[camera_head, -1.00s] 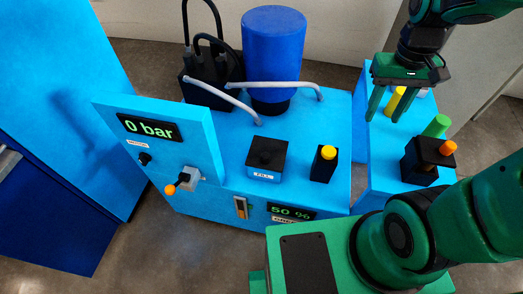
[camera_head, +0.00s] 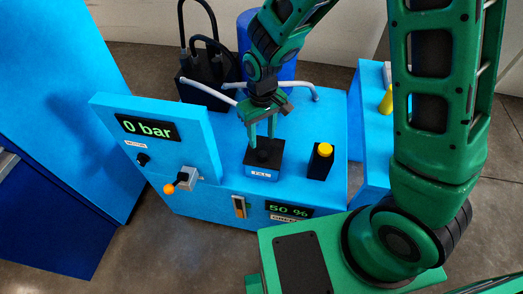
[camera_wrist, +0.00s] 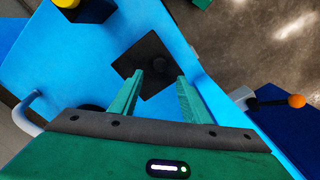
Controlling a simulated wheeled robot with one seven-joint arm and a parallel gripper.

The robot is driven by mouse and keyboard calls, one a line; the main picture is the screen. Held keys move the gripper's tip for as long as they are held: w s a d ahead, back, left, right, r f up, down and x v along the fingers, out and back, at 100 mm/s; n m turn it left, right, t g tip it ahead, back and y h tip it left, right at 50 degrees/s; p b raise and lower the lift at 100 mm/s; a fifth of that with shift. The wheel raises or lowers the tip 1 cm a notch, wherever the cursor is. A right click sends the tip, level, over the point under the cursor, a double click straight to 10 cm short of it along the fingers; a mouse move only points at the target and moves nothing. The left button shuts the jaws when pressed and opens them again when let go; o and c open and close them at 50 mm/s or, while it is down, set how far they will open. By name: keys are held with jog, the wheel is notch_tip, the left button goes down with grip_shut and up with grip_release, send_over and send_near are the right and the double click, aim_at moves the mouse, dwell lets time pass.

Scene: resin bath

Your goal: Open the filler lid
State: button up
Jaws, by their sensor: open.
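The filler lid (camera_head: 264,154) is a square black cover with a round knob on top, on a blue block labelled FILL on the blue machine. It looks closed. My gripper (camera_head: 262,131) is above it with its fingers pointing down. In the wrist view the black lid (camera_wrist: 143,58) lies just beyond the fingertips of my gripper (camera_wrist: 160,80), which are apart with nothing between them.
A black box with a yellow button (camera_head: 325,150) stands right of the lid. A panel reading 0 bar (camera_head: 148,128), with an orange-tipped lever (camera_head: 176,184), rises at the left. A blue cylinder (camera_head: 245,35) and grey pipes (camera_head: 208,89) are behind.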

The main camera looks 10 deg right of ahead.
aim_at(262, 153)
notch_tip(262, 153, down, 9)
jog(key=shift+d+r, duration=0.1)
jog(key=shift+r, duration=0.1)
jog(key=shift+c, duration=0.6)
grip_shut()
